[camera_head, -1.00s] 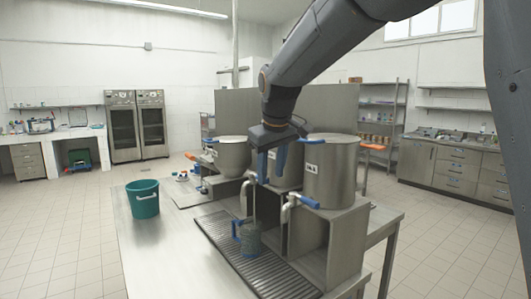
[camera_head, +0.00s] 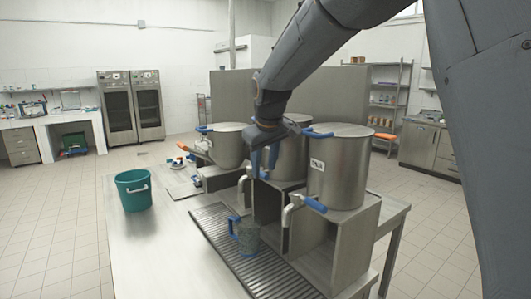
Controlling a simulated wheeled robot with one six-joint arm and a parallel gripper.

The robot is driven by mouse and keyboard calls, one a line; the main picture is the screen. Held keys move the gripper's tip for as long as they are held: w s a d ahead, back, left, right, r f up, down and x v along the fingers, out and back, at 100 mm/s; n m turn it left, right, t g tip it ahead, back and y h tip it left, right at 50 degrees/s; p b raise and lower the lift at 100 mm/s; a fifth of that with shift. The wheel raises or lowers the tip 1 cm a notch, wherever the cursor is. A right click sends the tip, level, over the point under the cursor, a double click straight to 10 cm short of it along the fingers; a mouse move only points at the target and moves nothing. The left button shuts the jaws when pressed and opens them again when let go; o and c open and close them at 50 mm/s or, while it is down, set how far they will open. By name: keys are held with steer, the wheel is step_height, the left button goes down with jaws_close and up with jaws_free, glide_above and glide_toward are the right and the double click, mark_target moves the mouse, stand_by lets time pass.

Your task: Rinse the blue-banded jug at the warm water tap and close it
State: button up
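The blue-banded jug (camera_head: 248,238), clear-looking with a blue handle on its left, stands upright on the ribbed drip tray (camera_head: 222,247). It is below the middle tap (camera_head: 242,187), and no clear water stream shows between them. My gripper (camera_head: 264,170) points down above and right of the jug, at the middle tap's blue lever (camera_head: 264,175). Its two blue fingers are apart. The lever is partly hidden, and I cannot tell whether they touch it. The middle pot (camera_head: 291,160) is behind the gripper. I cannot read which tap is the warm water one.
A large labelled pot (camera_head: 339,175) with its own blue-levered tap (camera_head: 291,212) stands on the right. Another pot (camera_head: 228,148) stands at the left. A teal bucket (camera_head: 134,192) is on the steel table (camera_head: 160,250), whose left part is mostly clear.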

steer(key=shift+x, duration=0.85)
steer(key=shift+c, duration=0.2)
jaws_close()
steer(key=shift+s+a+m+h+p, duration=0.15)
steer(key=shift+s+a+m+h, duration=0.15)
steer(key=shift+a+m, duration=0.45)
steer(key=shift+s+a+m+h+p, duration=0.2)
steer(key=shift+a+m+h, duration=0.25)
steer(key=shift+m, duration=0.5)
steer(key=shift+a+m+h, duration=0.25)
steer(key=shift+a+m, duration=0.2)
steer(key=shift+m, duration=0.05)
stand_by(4.3)
